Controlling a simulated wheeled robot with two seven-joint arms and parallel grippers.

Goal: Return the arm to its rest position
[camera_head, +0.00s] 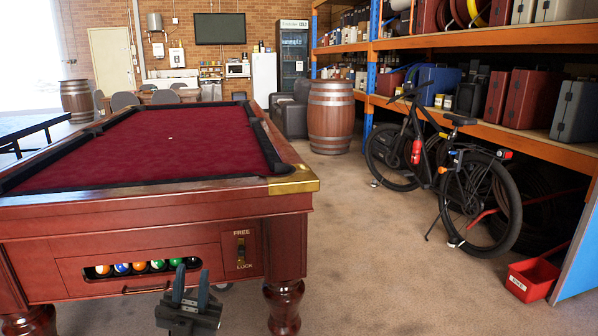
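My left gripper (192,279) shows at the bottom of the head view, in front of the near end of the pool table (150,222). Its two dark fingers point up and stand apart, with nothing seen between them. It is in front of the ball return slot, where several coloured balls (138,266) lie in a row. I cannot tell whether it touches the table. Most of the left arm is hidden or out of frame. My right gripper is not in view.
A black bicycle (440,165) stands on the right before orange shelving (470,38). A red bin (530,280) sits at the lower right. A wooden barrel (331,118) and a dark armchair (290,115) stand farther back. The floor (375,250) between table and bicycle is clear.

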